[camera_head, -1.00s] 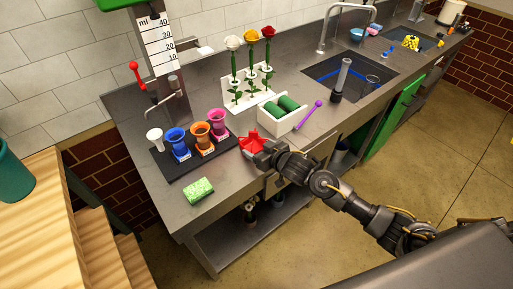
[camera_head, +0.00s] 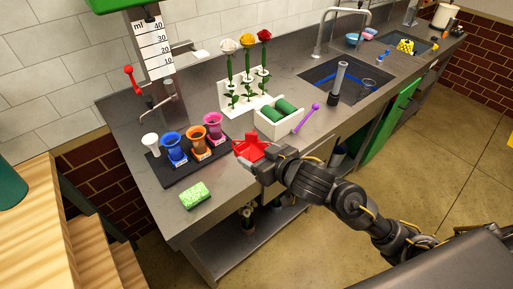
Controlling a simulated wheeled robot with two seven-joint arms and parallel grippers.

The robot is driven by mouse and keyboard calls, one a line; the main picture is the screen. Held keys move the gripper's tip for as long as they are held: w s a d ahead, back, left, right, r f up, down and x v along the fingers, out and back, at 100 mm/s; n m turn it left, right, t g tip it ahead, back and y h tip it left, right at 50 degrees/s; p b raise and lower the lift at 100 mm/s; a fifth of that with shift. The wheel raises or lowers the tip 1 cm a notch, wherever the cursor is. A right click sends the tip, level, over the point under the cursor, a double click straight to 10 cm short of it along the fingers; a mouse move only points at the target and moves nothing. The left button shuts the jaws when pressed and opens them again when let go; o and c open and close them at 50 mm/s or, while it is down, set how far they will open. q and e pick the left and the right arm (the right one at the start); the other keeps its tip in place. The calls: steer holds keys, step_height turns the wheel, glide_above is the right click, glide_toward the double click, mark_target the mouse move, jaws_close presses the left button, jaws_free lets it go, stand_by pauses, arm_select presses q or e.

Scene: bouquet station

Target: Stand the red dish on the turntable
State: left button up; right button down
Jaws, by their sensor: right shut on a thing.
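The red dish (camera_head: 250,147) is in the head view at the front edge of the grey counter, right of the coloured cups. My right gripper (camera_head: 264,164) is shut on the dish from its near side. The dish seems raised a little above the counter, and the gripper hides its near lower part. I cannot make out a turntable in this view. My left gripper is not in view.
A black tray (camera_head: 176,181) holds several coloured cups left of the dish. A green sponge (camera_head: 195,195) lies in front of it. A white box with green rolls (camera_head: 279,122), a purple stick (camera_head: 306,118) and a flower rack (camera_head: 240,104) stand close behind and right.

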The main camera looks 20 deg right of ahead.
steer(key=shift+s+a+r, duration=0.2)
steer(key=shift+s+r, duration=0.15)
steer(key=shift+s, duration=0.35)
steer(key=shift+s+a+r, duration=0.15)
steer(key=shift+s+r, duration=0.2)
steer(key=shift+s, duration=0.35)
steer(key=shift+w, duration=0.1)
steer(key=w+d+r+m+t+h, duration=0.1)
steer(key=w+d+r+m+h, duration=0.3)
steer(key=w+d+r, duration=0.4)
steer(key=shift+w+d+r+h, duration=0.4)
steer(key=shift+r+h, duration=0.1)
steer(key=shift+r, duration=1.6)
